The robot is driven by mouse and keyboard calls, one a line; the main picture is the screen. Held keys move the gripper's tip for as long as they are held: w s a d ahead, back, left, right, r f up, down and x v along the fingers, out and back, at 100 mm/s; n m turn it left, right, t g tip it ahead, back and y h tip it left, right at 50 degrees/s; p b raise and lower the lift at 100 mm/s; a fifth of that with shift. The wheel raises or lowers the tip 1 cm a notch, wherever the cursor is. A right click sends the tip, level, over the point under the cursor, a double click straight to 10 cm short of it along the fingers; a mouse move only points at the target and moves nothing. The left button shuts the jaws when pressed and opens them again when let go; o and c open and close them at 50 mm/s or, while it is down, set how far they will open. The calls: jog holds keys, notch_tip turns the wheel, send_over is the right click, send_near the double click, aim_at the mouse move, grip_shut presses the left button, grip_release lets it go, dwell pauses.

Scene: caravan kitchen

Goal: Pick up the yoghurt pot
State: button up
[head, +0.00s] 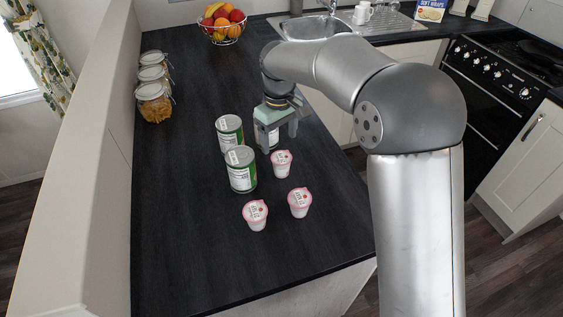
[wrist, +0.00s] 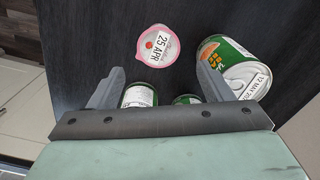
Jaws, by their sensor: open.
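Three yoghurt pots with pink-rimmed white lids stand on the dark worktop in the head view: one nearest my gripper (head: 282,163), one at front right (head: 300,202) and one at front left (head: 255,214). My gripper (head: 279,138) is open and empty, just behind the nearest pot. In the wrist view one pot (wrist: 158,45), lid marked "25 APR", lies beyond the open fingertips (wrist: 159,70), roughly centred between them. Its side is mostly hidden under the lid.
Green-and-white cans (head: 229,133) and (head: 241,170) stand left of my gripper. Another can (head: 273,138) is partly hidden behind it. Clip jars (head: 153,90) line the left edge. A fruit basket (head: 222,27) and sink (head: 315,27) are at the back.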

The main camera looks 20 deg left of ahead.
aim_at(281, 157)
jog(key=shift+d+f+p, duration=0.2)
jog(key=shift+f+p, duration=0.8)
jog(key=shift+f, duration=2.9)
jog(key=c, duration=1)
